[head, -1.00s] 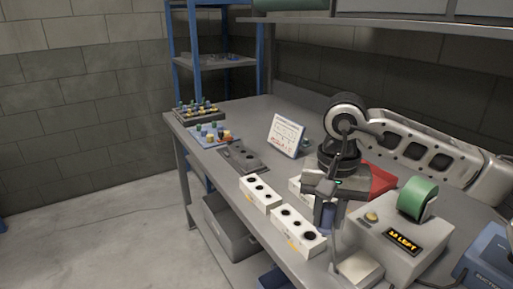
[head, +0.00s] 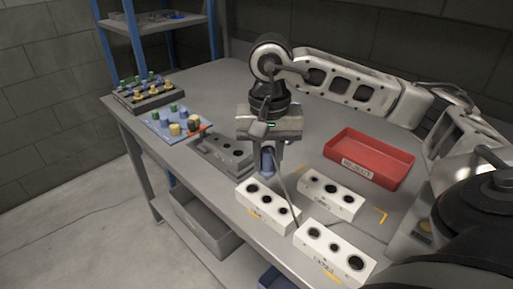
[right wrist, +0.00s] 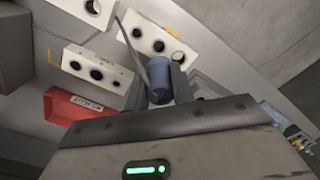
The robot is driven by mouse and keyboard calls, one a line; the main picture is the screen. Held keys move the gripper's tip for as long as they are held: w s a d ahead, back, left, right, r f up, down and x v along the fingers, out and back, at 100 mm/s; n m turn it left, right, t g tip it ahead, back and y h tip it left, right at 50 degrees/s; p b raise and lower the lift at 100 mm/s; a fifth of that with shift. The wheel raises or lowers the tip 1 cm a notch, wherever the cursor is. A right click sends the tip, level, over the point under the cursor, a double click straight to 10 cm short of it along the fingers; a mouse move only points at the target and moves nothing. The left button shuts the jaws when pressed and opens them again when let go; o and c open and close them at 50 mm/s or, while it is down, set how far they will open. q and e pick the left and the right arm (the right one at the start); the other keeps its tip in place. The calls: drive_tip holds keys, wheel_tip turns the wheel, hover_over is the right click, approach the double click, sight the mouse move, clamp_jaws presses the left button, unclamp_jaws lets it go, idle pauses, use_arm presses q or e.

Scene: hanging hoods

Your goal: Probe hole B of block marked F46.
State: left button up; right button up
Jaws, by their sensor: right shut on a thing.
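My right gripper (head: 267,158) is shut on a blue cylindrical probe handle (head: 267,166), held upright above the bench. The handle also shows between the fingers in the right wrist view (right wrist: 160,88). A thin dark line runs from the handle area past the nearest blocks. Three white blocks with holes in their tops stand close by: a left one (head: 252,202) just in front of the gripper, a back one (head: 345,203) and a front one (head: 305,246). Their markings are too small to read, so I cannot tell which is F46. The probe's tip is not clearly visible.
A red tray (head: 378,178) lies behind the white blocks. A grey holed fixture (head: 212,150) stands left of the gripper. A blue mat (head: 160,132) with coloured pegs and a dark peg rack (head: 135,104) are farther left. Yellow corner marks (head: 381,216) lie right of the blocks.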

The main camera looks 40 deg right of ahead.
sight(268, 171)
drive_tip(key=shift+s+f+b, duration=0.2)
drive_tip(key=shift+f+b, duration=0.15)
drive_tip(key=shift+f, duration=0.25)
drive_tip(key=shift+f+b, duration=0.3)
drive_tip(key=shift+f, duration=0.05)
drive_tip(key=shift+f+b, duration=0.45)
drive_tip(key=shift+f, duration=0.3)
use_arm(q)
drive_tip(key=shift+d+f+b, duration=0.25)
drive_tip(key=shift+f+b, duration=0.15)
drive_tip(key=shift+f, duration=0.2)
use_arm(e)
drive_tip(key=shift+f, duration=0.7)
use_arm(q)
drive_tip(key=shift+f, duration=0.1)
